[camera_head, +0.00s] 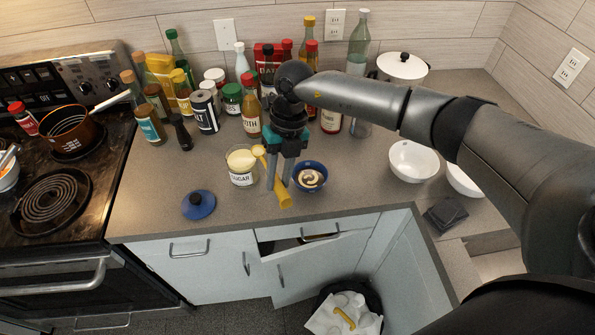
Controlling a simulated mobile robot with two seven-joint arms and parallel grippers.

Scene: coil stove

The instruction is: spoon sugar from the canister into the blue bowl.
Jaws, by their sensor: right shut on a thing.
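The sugar canister (242,180) is a clear jar with a SUGAR label and pale contents, standing open on the counter. The blue bowl (323,183) stands to its right, with something whitish and brown in it. My right gripper (279,184) is between the canister and the bowl, shut on a yellow spoon (284,198). The spoon's scoop end (258,150) shows up and to the left, near the canister's upper right side; whether it holds sugar is too small to tell. A blue lid (198,204) lies on the counter left of the canister. My left gripper is not in view.
Several bottles and jars (207,112) crowd the counter behind the canister. White bowls (412,162) and a white lidded pot (402,68) stand to the right. The coil stove (52,198) is at left. A drawer (318,240) below the counter is partly open, above a bin (375,297).

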